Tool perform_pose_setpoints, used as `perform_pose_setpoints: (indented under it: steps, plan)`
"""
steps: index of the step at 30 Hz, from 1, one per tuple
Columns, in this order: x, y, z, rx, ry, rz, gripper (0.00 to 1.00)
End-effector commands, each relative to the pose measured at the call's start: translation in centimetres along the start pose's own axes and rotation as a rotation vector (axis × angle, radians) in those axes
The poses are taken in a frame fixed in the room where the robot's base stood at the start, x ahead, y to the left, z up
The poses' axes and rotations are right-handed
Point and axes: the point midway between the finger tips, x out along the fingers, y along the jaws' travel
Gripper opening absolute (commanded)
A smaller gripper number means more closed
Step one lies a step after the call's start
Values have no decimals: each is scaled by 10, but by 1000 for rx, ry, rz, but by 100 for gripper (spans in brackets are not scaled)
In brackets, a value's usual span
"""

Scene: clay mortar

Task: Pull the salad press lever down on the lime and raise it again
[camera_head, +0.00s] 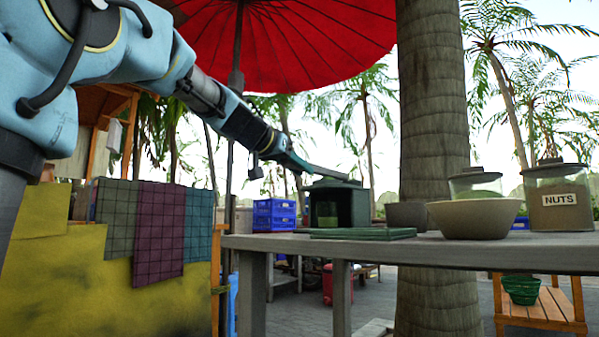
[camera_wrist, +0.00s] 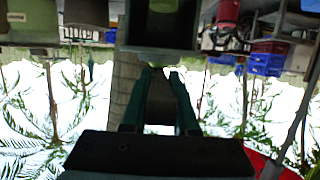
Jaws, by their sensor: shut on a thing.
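The salad press (camera_head: 354,204) is a dark green box on the grey table (camera_head: 450,252). A grey lever (camera_head: 330,173) slopes from its top up towards my gripper (camera_head: 306,168). A green shape, probably the lime (camera_head: 326,213), shows in the front opening of the press. My gripper is at the raised outer end of the lever and is shut on it. In the wrist view, which is upside down, my gripper's green fingers (camera_wrist: 160,73) point at the press (camera_wrist: 162,55); the lever cannot be made out there. A pale green shape shows inside the press opening.
A green board (camera_head: 362,233) lies in front of the press. A bowl (camera_head: 474,217), a grey pot (camera_head: 405,214) and jars, one labelled NUTS (camera_head: 558,210), stand to the right. Blue crates (camera_head: 274,214) and a red parasol (camera_head: 290,40) are behind.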

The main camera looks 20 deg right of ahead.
Motion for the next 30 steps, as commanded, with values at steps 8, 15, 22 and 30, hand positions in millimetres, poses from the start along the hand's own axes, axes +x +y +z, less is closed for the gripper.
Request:
perform_pose_setpoints:
  steps: [8,15,22,30]
  plan:
    - [3,0,8,-3,-15,4,32]
    - [2,0,5,-2,-10,3,57]
    - [1,0,4,-1,-7,2,57]
    - [-32,0,1,-1,-5,-1,57]
